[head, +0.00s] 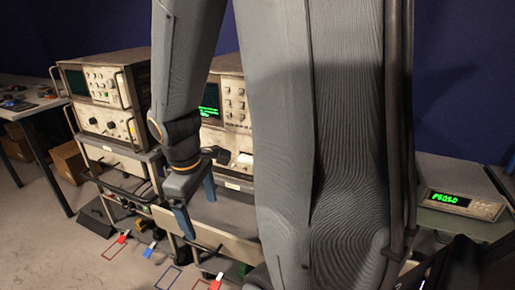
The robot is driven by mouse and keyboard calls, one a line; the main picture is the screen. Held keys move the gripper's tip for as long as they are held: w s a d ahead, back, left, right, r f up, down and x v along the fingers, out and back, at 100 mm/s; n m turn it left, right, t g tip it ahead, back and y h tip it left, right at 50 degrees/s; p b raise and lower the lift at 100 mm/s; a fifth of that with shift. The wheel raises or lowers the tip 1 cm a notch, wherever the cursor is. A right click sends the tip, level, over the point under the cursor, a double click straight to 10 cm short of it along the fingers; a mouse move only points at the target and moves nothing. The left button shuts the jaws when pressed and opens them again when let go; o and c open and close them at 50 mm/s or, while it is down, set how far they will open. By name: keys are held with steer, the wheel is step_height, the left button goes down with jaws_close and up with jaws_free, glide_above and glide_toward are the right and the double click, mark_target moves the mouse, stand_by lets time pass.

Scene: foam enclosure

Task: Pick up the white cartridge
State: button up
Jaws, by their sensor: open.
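My gripper (200,217) hangs from my arm left of the picture's middle, pointing down. Its two blue fingers are apart, with nothing seen between them. It is in front of a cart with an instrument on it. A small pale block (244,159) shows just right of my gripper, by the lower front of that instrument. I cannot tell whether it is the white cartridge. No other thing is clearly a white cartridge.
An oscilloscope stack (105,95) stands on a cart at left. A green-screen instrument (228,105) is behind my gripper. A lit display unit (463,204) sits on a surface at right. Red and blue items lie on the floor below. A cluttered table (28,103) stands far left.

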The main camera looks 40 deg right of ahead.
steer(key=w+d+r+n+h+p, duration=0.2)
steer(key=w+d+r+n+p, duration=0.2)
steer(key=d+r+n+p, duration=0.45)
steer(key=n+t+p, duration=0.1)
steer(key=n, duration=0.7)
glide_toward(248, 160)
steer(key=shift+h, duration=0.5)
steer(key=shift+a+x, duration=0.15)
steer(key=shift+x, duration=1.7)
steer(key=shift+a+x, duration=0.2)
steer(key=shift+x, duration=1.65)
steer(key=shift+f, duration=0.15)
steer(key=c, duration=1.2)
